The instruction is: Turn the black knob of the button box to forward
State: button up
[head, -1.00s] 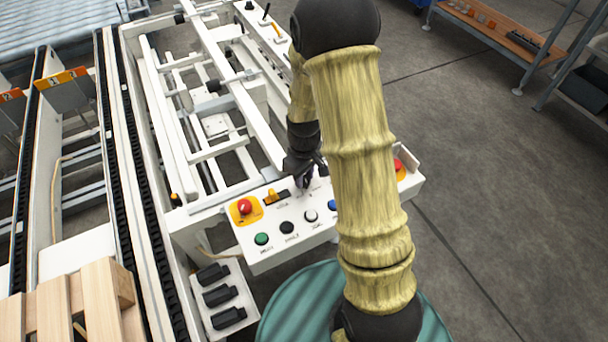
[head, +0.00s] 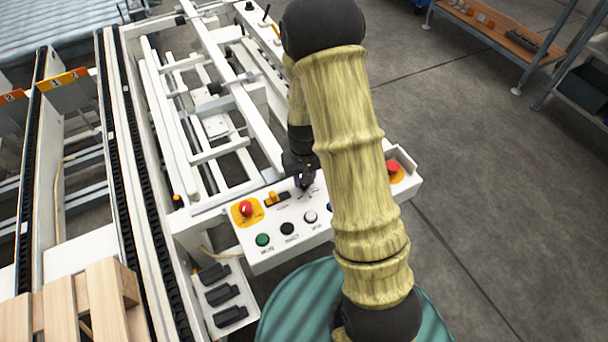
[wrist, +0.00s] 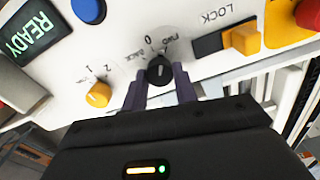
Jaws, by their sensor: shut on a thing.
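The button box (head: 270,241) is a white slanted panel in the middle of the head view. In the wrist view its black knob (wrist: 159,69) sits between my fingers, below the marks "0", "FWD" and "BACK". A pale line on the knob shows near its top; I cannot tell exactly which mark it points to. My gripper (wrist: 160,82) is shut on the black knob, one dark finger on each side. In the head view my gripper (head: 305,182) is at the upper part of the panel, and the knob is hidden there.
Near the knob are a yellow selector (wrist: 98,94), a blue button (wrist: 88,10), a yellow LOCK switch (wrist: 242,39) and a READY display (wrist: 28,32). Red emergency buttons (head: 245,208) sit at both panel ends. A white conveyor frame (head: 185,130) stands behind; open floor lies right.

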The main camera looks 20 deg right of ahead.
jog(key=shift+w+r+m+p, duration=0.1)
jog(key=shift+m+p, duration=0.3)
jog(key=shift+m, duration=1)
jog(key=o, duration=1)
jog(key=shift+c, duration=0.2)
notch_tip(320, 180, up, 17)
jog(key=p, duration=0.1)
jog(key=shift+r, duration=0.15)
